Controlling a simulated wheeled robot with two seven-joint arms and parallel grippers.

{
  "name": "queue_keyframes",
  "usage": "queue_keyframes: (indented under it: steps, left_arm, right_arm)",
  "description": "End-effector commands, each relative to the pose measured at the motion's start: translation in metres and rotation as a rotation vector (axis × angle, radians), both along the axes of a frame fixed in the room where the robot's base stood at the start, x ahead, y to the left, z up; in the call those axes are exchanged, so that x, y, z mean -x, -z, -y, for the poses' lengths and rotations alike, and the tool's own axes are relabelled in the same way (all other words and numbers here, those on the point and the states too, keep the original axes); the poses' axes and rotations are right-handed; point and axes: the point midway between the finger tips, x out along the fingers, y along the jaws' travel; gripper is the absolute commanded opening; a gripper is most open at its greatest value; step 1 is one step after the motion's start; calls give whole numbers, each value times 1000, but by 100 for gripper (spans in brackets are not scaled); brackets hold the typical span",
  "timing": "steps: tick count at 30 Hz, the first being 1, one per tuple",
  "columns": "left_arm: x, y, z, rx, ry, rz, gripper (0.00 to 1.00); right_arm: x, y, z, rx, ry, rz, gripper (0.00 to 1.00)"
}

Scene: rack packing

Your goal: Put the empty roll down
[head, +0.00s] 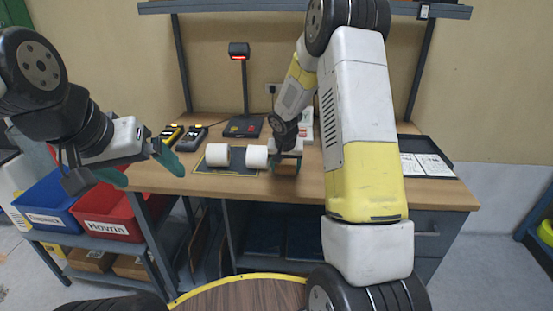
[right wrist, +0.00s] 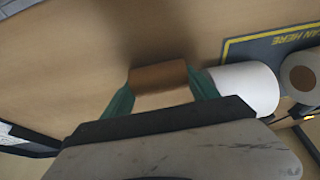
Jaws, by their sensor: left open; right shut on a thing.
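The empty roll is a short brown cardboard tube (right wrist: 158,76), held between the green fingers of my right gripper (right wrist: 160,92). In the head view my right gripper (head: 287,160) is low over the table's front part, just right of a white roll (head: 256,157), and mostly hides the tube. I cannot tell whether the tube touches the table. In the right wrist view that white roll (right wrist: 245,88) is close beside the right finger. My left gripper (head: 140,168) is open and empty, left of the table.
A second white roll (head: 217,154) lies on the dark, yellow-edged mat (head: 237,160) on the wooden table (head: 330,183). Handheld devices (head: 191,138) and a scanner stand (head: 239,52) are behind. A black tray with papers (head: 427,165) is at right. Blue (head: 50,203) and red bins (head: 108,214) stand at left.

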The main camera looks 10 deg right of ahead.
Motion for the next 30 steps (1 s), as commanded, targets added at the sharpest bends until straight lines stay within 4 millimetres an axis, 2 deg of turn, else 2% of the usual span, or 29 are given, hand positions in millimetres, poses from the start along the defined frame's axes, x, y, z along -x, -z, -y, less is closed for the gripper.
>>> queue_keyframes:
  steps: [10,11,12,23,26,30]
  left_arm:
    - [0,0,0,0,0,0,91]
    - [0,0,0,0,0,0,91]
    - [0,0,0,0,0,0,91]
    - [0,0,0,0,0,0,91]
    - [0,0,0,0,0,0,91]
    - [0,0,0,0,0,0,91]
  right_arm:
    - [0,3,-1,-1,0,1,31]
    - [0,2,0,-1,1,2,74]
    - [0,2,0,-1,1,2,77]
    - [0,-2,0,-1,1,3,77]
    - [4,-14,-1,-1,1,5,77]
    - [14,-41,-5,-3,1,8,77]
